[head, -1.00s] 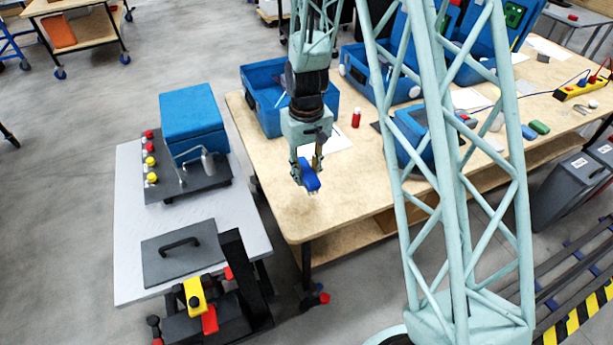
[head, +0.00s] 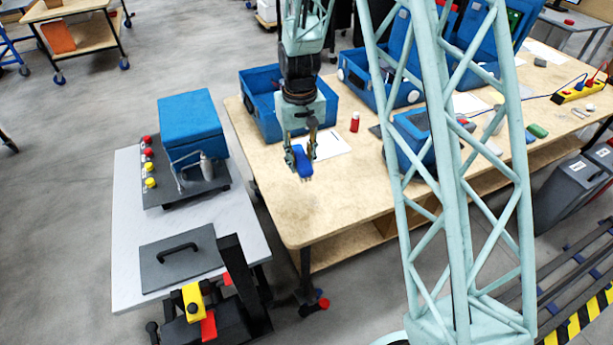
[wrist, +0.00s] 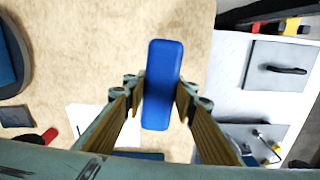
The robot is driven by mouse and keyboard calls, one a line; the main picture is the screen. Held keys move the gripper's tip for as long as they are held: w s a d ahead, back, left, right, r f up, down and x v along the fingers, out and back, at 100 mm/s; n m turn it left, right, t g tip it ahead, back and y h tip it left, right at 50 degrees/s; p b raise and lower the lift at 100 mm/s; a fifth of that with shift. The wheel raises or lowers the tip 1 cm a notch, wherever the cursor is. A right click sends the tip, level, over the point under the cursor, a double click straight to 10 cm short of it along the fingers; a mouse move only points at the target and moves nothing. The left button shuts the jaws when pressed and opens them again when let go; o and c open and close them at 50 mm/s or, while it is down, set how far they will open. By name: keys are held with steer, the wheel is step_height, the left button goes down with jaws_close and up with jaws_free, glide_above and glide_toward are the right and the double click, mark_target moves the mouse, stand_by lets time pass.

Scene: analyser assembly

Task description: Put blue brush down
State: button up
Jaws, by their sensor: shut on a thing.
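The blue brush (head: 304,162) is held between the fingers of my gripper (head: 302,152). In the head view it hangs over the left part of the wooden table (head: 330,210), and its light bristles point down. In the wrist view the brush's blue back (wrist: 163,85) lies between the two fingers of my gripper (wrist: 161,95), which are shut on it. Bare table top shows around it in that view. How high the brush is above the table is hard to tell.
A blue open case (head: 262,90) stands behind my gripper. A white sheet (head: 330,145) and a red bottle (head: 354,122) are nearby. A grey side table (head: 128,235) with a blue box (head: 190,120) stands left. The table's front left corner is clear.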

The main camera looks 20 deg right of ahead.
mark_target(295, 144)
steer(key=shift+m, duration=0.8)
steer(key=w+r, duration=0.6)
steer(key=shift+w+r, duration=0.1)
steer(key=shift+w, duration=0.05)
steer(key=w+r+m+b, duration=0.1)
steer(key=w+r+m, duration=0.1)
steer(key=w+r, duration=0.3)
step_height(295, 144, up, 4)
steer(key=shift+w+d, duration=0.1)
steer(key=shift+d, duration=0.05)
